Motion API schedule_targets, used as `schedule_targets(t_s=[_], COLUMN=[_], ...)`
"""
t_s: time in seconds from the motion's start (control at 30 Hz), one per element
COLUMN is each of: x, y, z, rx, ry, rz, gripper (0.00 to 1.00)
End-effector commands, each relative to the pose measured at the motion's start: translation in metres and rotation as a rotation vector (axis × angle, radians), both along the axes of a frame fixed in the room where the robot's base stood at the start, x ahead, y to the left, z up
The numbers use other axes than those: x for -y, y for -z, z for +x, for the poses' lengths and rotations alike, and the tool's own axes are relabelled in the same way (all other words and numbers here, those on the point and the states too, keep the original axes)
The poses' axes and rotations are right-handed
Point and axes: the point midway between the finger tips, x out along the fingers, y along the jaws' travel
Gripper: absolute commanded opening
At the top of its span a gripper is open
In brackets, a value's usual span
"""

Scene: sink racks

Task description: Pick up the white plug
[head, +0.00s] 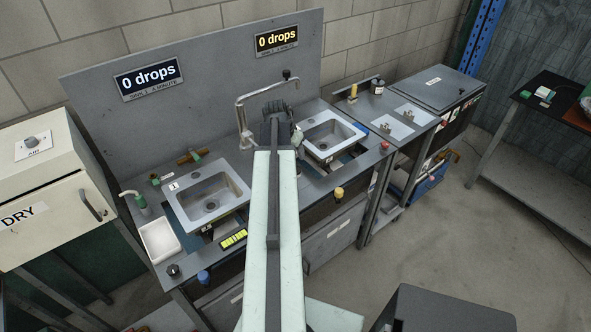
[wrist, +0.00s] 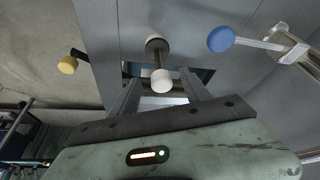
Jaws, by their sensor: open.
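The white plug (wrist: 161,80) shows in the wrist view as a round white end on a short dark stem. The stem runs up the picture to a darker round piece with a pale rim. My gripper (wrist: 160,86) is open, with one finger on each side of the white end in the picture. I cannot tell how far the white end is in depth from the fingers, and no contact shows. In the head view my gripper (head: 277,112) is over the bench between the two sinks, partly hidden by my arm.
A blue knob (wrist: 221,39) on a metal rod is to the right in the wrist view, a yellow knob (wrist: 67,65) to the left. The left sink (head: 210,196), right sink (head: 330,136) and curved tap (head: 240,112) are close around my arm. A grey panel (head: 200,60) stands behind.

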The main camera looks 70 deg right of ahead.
Motion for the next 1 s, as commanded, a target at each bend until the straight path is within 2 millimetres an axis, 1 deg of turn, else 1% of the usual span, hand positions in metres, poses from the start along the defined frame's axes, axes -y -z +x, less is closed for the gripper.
schedule_targets(t_s=[0.2,0.33,0.4,0.47,0.6,0.7,0.93,0.97,1.0], x=[0.009,0.011,0.012,0.014,0.023,0.028,0.029,0.029,0.029], y=[0.025,0.024,0.029,0.037,0.062,0.074,0.071,0.071,0.071], z=[-0.002,-0.003,-0.003,-0.003,-0.004,-0.005,-0.006,-0.006,-0.006], rx=[-0.001,-0.001,0.0,0.0,0.0,0.0,0.0,0.0,0.0], ry=[0.001,0.001,0.002,0.002,0.003,0.003,0.003,0.003,0.003], rz=[0.0,0.0,0.0,0.0,0.0,0.0,0.0,0.0,0.0], gripper=[0.55,0.55,0.55,0.55,0.55,0.55,0.55,0.53,0.41])
